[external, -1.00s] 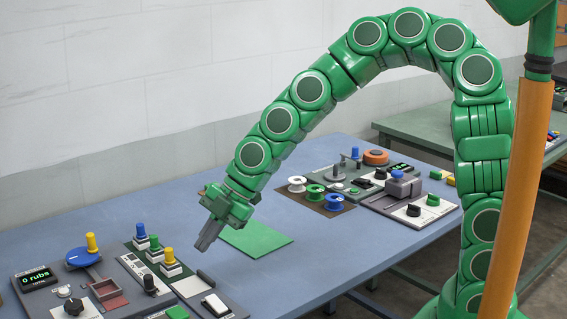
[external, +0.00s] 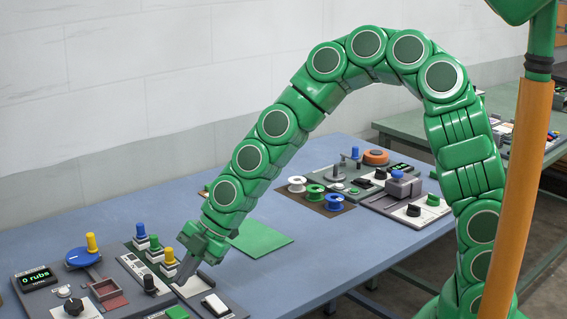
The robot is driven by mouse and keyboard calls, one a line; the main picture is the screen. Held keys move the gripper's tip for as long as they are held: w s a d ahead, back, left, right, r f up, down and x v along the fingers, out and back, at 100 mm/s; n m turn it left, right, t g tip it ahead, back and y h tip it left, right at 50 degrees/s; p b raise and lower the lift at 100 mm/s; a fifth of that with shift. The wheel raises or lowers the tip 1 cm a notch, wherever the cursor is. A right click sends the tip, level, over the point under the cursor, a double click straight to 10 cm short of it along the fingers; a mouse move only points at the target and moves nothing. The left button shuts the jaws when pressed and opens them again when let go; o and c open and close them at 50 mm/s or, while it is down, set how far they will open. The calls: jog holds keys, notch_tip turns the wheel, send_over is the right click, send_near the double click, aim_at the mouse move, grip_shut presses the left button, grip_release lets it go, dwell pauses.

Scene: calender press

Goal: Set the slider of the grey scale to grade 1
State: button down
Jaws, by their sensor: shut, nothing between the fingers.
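A narrow strip with light and dark patches (external: 131,262), which looks like the grey scale, lies on the bench at the lower left. A black knob (external: 150,284) stands at its near end and looks like its slider. The grade marks are too small to read. My gripper (external: 184,277) is shut and empty, pointing down over the light plate right of the black knob. It is apart from the knob. Whether its tips touch the plate I cannot tell.
Yellow (external: 169,257), green (external: 154,243) and blue (external: 140,232) knobs stand close behind the strip. A white rocker switch (external: 216,304) is to the right. A rub counter (external: 36,278) and blue crank disc (external: 83,257) are left. The bench middle is mostly clear around a green sheet (external: 262,240).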

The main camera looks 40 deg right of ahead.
aim_at(152, 293)
jog(key=shift+w+a+f, duration=0.25)
jog(key=shift+w+a, duration=0.2)
jog(key=shift+w+a+f, duration=0.2)
jog(key=shift+w+a, duration=0.2)
jog(key=shift+w, duration=0.05)
jog(key=shift+w+a, duration=0.6)
jog(key=shift+w, duration=0.2)
jog(key=shift+w, duration=0.1)
jog(key=w, duration=1.6)
jog(key=shift+w, duration=0.2)
jog(key=shift+d, duration=0.1)
